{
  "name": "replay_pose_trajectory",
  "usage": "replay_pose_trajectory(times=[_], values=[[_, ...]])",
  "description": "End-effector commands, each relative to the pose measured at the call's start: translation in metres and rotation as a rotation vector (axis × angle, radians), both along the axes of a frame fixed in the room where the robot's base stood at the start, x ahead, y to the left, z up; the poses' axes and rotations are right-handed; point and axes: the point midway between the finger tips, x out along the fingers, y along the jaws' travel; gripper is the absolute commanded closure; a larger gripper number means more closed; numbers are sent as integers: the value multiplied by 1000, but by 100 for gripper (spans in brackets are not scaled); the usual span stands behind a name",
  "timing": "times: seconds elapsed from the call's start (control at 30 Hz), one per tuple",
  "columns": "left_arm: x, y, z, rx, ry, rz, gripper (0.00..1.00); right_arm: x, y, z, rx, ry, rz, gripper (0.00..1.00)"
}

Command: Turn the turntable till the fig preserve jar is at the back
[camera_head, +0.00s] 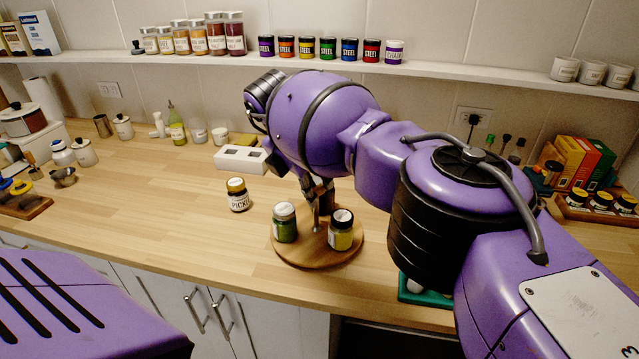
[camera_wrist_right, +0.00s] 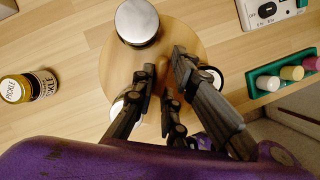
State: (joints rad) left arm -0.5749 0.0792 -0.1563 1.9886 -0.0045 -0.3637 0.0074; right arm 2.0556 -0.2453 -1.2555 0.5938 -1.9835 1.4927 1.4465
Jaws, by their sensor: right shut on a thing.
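A round wooden turntable (camera_head: 285,253) stands on the counter; it also shows in the wrist view (camera_wrist_right: 187,37). I cannot read which is the fig preserve. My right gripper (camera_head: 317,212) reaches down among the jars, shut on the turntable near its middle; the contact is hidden. My left gripper is out of view.
A pickle jar (camera_head: 238,195) stands on the counter left of the turntable. A white slotted block (camera_head: 241,158) lies behind it. A green tray (camera_wrist_right: 252,85) is close on the right.

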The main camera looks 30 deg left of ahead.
Motion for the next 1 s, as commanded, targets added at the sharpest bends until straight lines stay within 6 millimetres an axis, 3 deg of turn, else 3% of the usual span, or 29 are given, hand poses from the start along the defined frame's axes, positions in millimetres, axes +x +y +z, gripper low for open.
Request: replay_pose_trajectory(times=[0.63, 0.67, 0.8, 1.0], values=[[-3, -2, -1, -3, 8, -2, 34, -4, 4, 1, 3, -2, -11, 100], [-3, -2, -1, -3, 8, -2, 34, -4, 4, 1, 3, -2, -11, 87], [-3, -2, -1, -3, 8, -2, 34, -4, 4, 1, 3, -1, -12, 69], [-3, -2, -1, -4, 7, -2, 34, -4, 4, 0, 2, 0, -12, 69]])
